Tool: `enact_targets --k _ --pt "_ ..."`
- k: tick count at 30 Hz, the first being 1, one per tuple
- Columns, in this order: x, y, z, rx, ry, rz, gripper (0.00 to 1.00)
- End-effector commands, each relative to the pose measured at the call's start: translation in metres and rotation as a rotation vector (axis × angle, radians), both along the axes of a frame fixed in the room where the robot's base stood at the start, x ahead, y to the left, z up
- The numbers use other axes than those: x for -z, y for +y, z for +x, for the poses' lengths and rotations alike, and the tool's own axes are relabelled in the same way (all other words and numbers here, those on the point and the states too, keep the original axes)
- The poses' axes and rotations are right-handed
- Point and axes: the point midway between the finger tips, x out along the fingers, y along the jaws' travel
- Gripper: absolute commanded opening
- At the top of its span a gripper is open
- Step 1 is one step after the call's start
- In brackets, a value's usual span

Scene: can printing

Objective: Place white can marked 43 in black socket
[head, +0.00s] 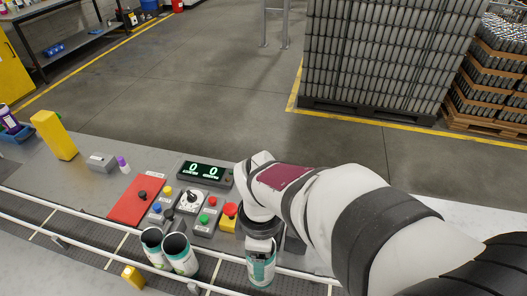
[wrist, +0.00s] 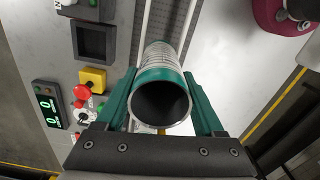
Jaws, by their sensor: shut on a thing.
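My gripper (wrist: 162,98) is shut on a white can with a teal band (wrist: 160,70). The can's open, dark end faces the wrist camera, and a green finger lies along each side. In the head view my gripper (head: 261,246) holds the can (head: 261,270) at the conveyor side of the panel, partly covering it. No number 43 is readable on it. A black square socket (wrist: 96,41) shows on the grey panel in the wrist view, left of the held can, apart from it and empty. My arm probably hides the socket in the head view.
Two white and teal cans (head: 155,247) (head: 181,254) stand at the conveyor rail (head: 90,227). The panel carries a red emergency button (head: 229,210), several smaller buttons, a knob (head: 191,197), a green display (head: 205,173) and a red plate (head: 138,200). A yellow post (head: 54,136) stands left.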

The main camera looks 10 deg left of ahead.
Motion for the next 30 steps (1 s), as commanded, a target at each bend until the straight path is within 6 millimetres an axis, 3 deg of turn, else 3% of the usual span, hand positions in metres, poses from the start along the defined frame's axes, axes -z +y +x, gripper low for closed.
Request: enact_targets --k 4,12,15,30 --pt "-0.01 0.003 0.029 -0.005 -0.001 -0.001 0.19" --pt "-0.029 0.02 0.125 -0.024 0.001 -0.001 0.19" --pt "-0.031 0.021 0.144 -0.027 0.002 0.001 0.19" --pt "0.065 0.022 0.149 -0.031 0.002 0.001 0.19"
